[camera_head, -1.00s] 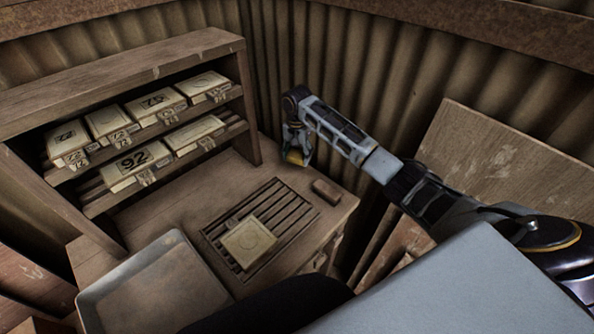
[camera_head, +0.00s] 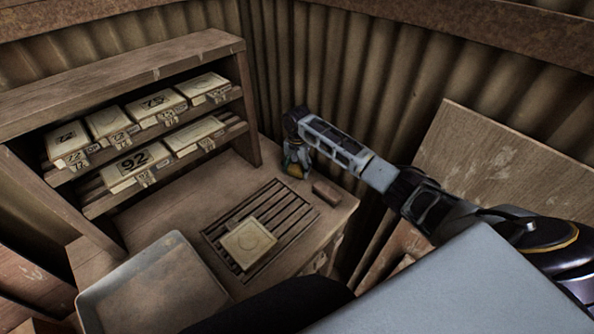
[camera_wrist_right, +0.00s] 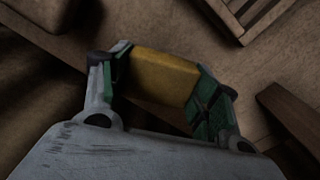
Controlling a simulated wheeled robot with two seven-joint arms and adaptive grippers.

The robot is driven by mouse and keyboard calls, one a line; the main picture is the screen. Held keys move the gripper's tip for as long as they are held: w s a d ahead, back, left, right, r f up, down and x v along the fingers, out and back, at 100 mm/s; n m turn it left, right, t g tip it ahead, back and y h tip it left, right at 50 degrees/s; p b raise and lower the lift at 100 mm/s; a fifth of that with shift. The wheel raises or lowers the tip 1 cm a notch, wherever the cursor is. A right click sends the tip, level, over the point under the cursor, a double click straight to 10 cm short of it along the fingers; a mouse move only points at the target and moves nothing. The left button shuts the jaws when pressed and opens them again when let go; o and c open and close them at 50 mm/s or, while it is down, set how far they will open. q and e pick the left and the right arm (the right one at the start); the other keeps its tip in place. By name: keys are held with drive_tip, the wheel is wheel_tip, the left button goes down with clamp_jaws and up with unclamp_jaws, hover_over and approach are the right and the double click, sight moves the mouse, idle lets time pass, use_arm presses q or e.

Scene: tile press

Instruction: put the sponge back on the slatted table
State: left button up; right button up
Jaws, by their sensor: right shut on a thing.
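The sponge is a yellow block (camera_wrist_right: 163,75) between the fingers of my right gripper (camera_wrist_right: 163,92) in the right wrist view. In the head view the right gripper (camera_head: 296,172) points down above the back right of the wooden table (camera_head: 190,203), with a bit of the yellow sponge (camera_head: 293,170) showing at its tip. It is shut on the sponge. I cannot tell whether the sponge touches the tabletop. A slatted rack (camera_head: 290,207) is set in the table, to the front left of the gripper, with a pale tile (camera_head: 248,238) on it. My left gripper is not in view.
A dark brown block (camera_head: 327,192) lies close to the right gripper, near the table's right edge. A shelf (camera_head: 250,130) with several numbered tiles stands at the back left. A grey tray (camera_head: 150,290) is at the front left. A corrugated wall rises behind.

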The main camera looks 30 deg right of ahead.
drive_tip(key=shift+f, duration=0.6)
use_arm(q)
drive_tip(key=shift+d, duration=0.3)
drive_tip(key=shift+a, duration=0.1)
use_arm(e)
drive_tip(key=shift+f, duration=0.1)
drive_tip(key=o, duration=1.1)
drive_tip(key=shift+c, duration=0.2)
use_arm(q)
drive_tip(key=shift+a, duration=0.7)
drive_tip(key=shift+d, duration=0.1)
